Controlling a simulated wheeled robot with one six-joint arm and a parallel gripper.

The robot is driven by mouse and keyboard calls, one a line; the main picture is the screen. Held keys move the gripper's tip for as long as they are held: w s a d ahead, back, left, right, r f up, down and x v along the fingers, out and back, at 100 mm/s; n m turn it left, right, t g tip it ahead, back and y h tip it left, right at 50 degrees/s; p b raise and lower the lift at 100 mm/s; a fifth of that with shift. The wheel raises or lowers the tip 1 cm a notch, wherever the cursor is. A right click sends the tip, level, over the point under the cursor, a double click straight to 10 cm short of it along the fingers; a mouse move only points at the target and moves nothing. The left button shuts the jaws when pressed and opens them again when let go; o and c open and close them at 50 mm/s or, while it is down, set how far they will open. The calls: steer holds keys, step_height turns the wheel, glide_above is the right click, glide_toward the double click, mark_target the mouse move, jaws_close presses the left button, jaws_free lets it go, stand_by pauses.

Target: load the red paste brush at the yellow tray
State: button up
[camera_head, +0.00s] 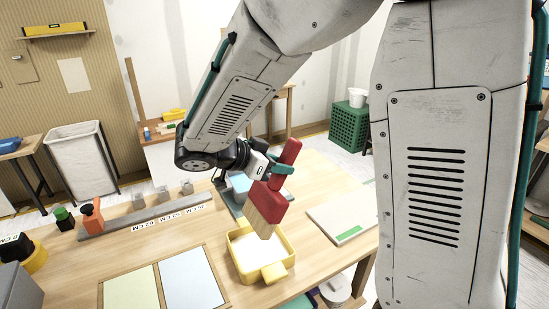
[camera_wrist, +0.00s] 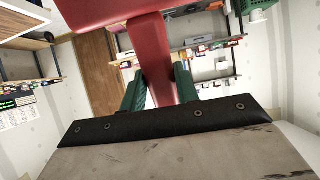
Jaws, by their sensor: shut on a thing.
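The red paste brush (camera_head: 269,203) has a red handle and ferrule and tan bristles that point down. My gripper (camera_head: 281,166) is shut on its handle, with teal fingers on it. In the wrist view the red brush (camera_wrist: 155,50) runs up between the two teal fingers of my gripper (camera_wrist: 159,88). The yellow tray (camera_head: 278,271) stands on the table and holds white paste. The bristles overlap the tray in the head view and look to be over or in it; I cannot tell whether they touch the paste.
The wooden table (camera_head: 130,255) bears a pale green sheet (camera_head: 131,290) and a pale blue sheet (camera_head: 190,280) left of the tray. A white board (camera_head: 345,218) lies right of it. A grey ruler rail (camera_head: 140,217) with an orange-red block (camera_head: 92,218) lies behind.

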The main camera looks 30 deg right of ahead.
mark_target(275, 175)
step_height(275, 175, down, 8)
stand_by(0.6)
steer(key=shift+f, duration=0.25)
steer(key=shift+f, duration=1.35)
stand_by(0.5)
steer(key=shift+r, duration=3.9)
step_height(275, 175, up, 4)
steer(key=shift+r, duration=0.1)
